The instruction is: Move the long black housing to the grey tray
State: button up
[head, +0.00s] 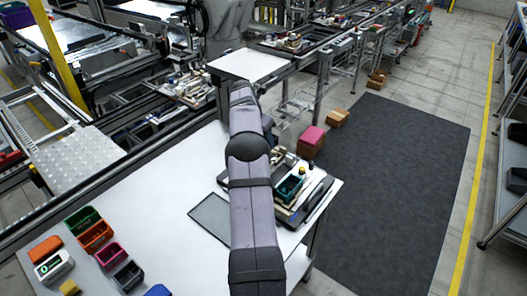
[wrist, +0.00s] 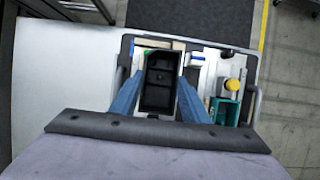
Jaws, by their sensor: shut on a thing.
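The long black housing (wrist: 158,82) stands out in the wrist view as a dark, open-topped block with compartments. It sits between the two blue fingers of my gripper (wrist: 158,94), which is shut on it. The housing is above or in the pallet fixture (wrist: 206,62); I cannot tell whether it is lifted clear. In the head view my arm hides the gripper and the housing. The grey tray (head: 211,216) is a flat, dark rectangle with a thin rim on the white table, left of my arm, and looks empty.
The fixture also holds a teal box (head: 289,188) and a yellow knob (wrist: 233,85). Green (head: 83,219), orange (head: 95,235), pink (head: 110,255) and dark (head: 128,275) bins stand at the table's front left. The white tabletop (head: 165,205) between them and the tray is clear.

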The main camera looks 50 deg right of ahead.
notch_tip(320, 180, up, 4)
jog(key=shift+f, duration=0.25)
jog(key=shift+w+a+r, duration=0.1)
jog(key=shift+a, duration=0.05)
jog(key=w+a+f, duration=0.1)
jog(key=w+a, duration=0.3)
jog(key=a, duration=0.9)
send_over(213, 207)
jog(key=a, duration=0.2)
notch_tip(213, 207, down, 2)
jog(key=shift+a+f+p, duration=0.1)
jog(key=shift+f+p, duration=0.6)
jog(key=shift+f, duration=4.45)
jog(key=shift+f, duration=0.15)
jog(key=o, duration=1.1)
